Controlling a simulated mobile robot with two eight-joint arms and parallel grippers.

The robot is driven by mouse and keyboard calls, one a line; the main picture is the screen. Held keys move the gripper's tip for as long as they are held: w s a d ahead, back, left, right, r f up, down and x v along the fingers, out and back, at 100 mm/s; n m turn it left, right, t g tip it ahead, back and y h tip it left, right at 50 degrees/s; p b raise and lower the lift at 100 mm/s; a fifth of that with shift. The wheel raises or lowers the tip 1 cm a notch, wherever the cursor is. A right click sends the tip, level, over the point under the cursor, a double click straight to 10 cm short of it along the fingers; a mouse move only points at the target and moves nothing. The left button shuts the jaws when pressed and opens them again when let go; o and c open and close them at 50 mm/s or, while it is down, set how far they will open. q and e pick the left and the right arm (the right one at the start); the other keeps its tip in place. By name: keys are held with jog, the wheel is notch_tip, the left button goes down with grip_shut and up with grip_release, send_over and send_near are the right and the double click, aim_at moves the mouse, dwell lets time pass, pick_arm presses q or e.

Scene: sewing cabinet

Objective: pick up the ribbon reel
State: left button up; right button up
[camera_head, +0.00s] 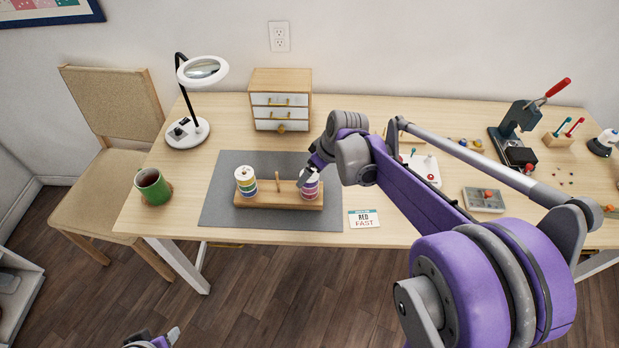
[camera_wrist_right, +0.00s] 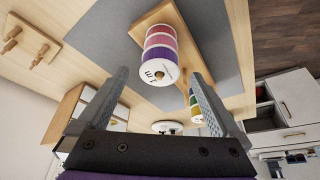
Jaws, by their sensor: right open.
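A wooden stand (camera_head: 270,201) on the grey mat holds two stacks of ribbon reels and a bare middle peg (camera_head: 278,182). The left stack (camera_head: 246,181) has a white top over yellow, green and blue bands. The right stack (camera_head: 310,188) is pink and purple, partly hidden by my right gripper (camera_head: 307,177). In the right wrist view, the pink and purple stack (camera_wrist_right: 161,43) shows its white end between and just past the open fingertips (camera_wrist_right: 159,74). The other stack (camera_wrist_right: 194,104) is partly behind a finger. My left gripper (camera_head: 158,341) is at the bottom edge, mostly cut off.
A green mug (camera_head: 152,185), magnifier lamp (camera_head: 187,132) and small drawer cabinet (camera_head: 280,100) stand around the mat (camera_head: 222,212). A card (camera_head: 364,219) lies right of the stand. A red-handled press (camera_head: 515,140) and small trays are farther right, beyond my right arm.

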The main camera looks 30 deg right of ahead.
jog(key=shift+x, duration=0.8)
jog(key=c, duration=1.4)
pick_arm(q)
jog(key=shift+w+r+p, duration=0.15)
jog(key=shift+r+p, duration=0.25)
jog(key=shift+r, duration=0.05)
pick_arm(e)
notch_tip(320, 180, up, 10)
pick_arm(q)
jog(key=shift+r, duration=0.1)
